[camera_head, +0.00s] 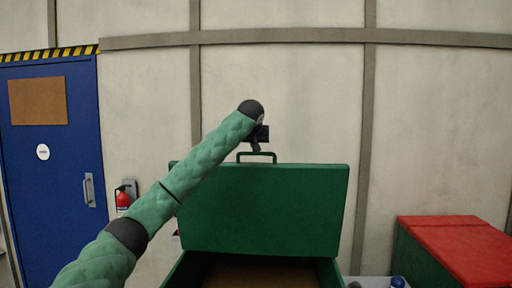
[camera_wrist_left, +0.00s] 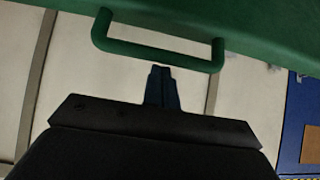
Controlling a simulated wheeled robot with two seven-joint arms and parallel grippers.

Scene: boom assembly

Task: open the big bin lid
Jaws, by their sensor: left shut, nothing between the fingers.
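The big green bin (camera_head: 180,276) stands in front of me with its lid (camera_head: 265,210) raised upright. The bin's brown inside shows below the lid. The lid's handle (camera_head: 257,154) sticks up from its top edge; the handle also shows in the left wrist view (camera_wrist_left: 160,50), with the lid (camera_wrist_left: 250,20) behind it. My left gripper (camera_head: 255,149) is at the handle's upper left; in the wrist view its fingers (camera_wrist_left: 162,70) are shut and empty, with the tips close to the bar. I cannot tell if they touch it. My right gripper is not in view.
A bin with a red lid (camera_head: 460,247) stands at the right. A pale wall (camera_head: 285,100) with grey beams stands behind the lid. Small objects (camera_head: 397,282) sit at the bottom right.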

